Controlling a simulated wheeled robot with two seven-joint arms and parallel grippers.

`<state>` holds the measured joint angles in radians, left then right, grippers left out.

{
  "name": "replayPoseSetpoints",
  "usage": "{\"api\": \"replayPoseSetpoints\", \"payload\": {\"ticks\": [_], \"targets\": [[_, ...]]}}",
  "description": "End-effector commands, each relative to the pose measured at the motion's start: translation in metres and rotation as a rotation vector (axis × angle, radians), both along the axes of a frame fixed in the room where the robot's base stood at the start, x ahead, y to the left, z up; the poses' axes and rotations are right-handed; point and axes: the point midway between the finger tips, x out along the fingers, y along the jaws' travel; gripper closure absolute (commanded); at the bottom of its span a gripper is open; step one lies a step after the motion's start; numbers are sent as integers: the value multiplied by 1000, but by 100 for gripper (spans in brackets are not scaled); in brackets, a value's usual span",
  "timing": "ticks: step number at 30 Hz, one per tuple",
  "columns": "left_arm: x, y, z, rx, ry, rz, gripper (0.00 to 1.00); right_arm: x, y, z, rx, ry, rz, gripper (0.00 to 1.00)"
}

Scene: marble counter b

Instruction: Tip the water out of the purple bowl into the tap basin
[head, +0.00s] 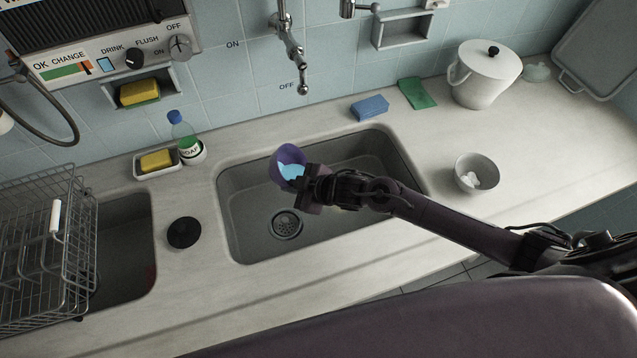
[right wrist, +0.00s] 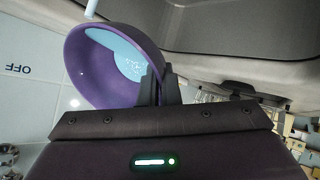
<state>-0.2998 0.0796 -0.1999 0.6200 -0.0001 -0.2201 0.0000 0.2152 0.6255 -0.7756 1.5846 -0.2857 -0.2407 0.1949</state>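The purple bowl (head: 287,154) is above the tap basin (head: 232,205), near its back left part. Light blue water shows inside it. My right gripper (head: 306,178) is shut on the bowl's rim. In the right wrist view the bowl (right wrist: 82,75) is held at the fingertips (right wrist: 158,84), and the blue water (right wrist: 128,62) lies against one side. The bowl looks tilted in the head view. The tap (head: 292,45) hangs from the wall behind the basin. My left gripper is not in view.
A soap bottle (head: 186,140) and a yellow sponge in a dish (head: 157,160) stand left of the basin. A black plug (head: 184,232) lies between the two basins. A wire rack (head: 40,250) is far left. A grey bowl (head: 477,172) and white pot (head: 484,75) stand right.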

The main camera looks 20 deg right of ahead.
Motion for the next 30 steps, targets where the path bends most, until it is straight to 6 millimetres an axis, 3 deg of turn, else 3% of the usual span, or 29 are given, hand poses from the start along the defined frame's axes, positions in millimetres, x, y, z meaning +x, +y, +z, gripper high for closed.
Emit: {"api": "replayPoseSetpoints", "payload": {"ticks": [30], "targets": [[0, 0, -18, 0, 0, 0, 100, -1, -3, 4, 104, -43, -1, 100]]}}
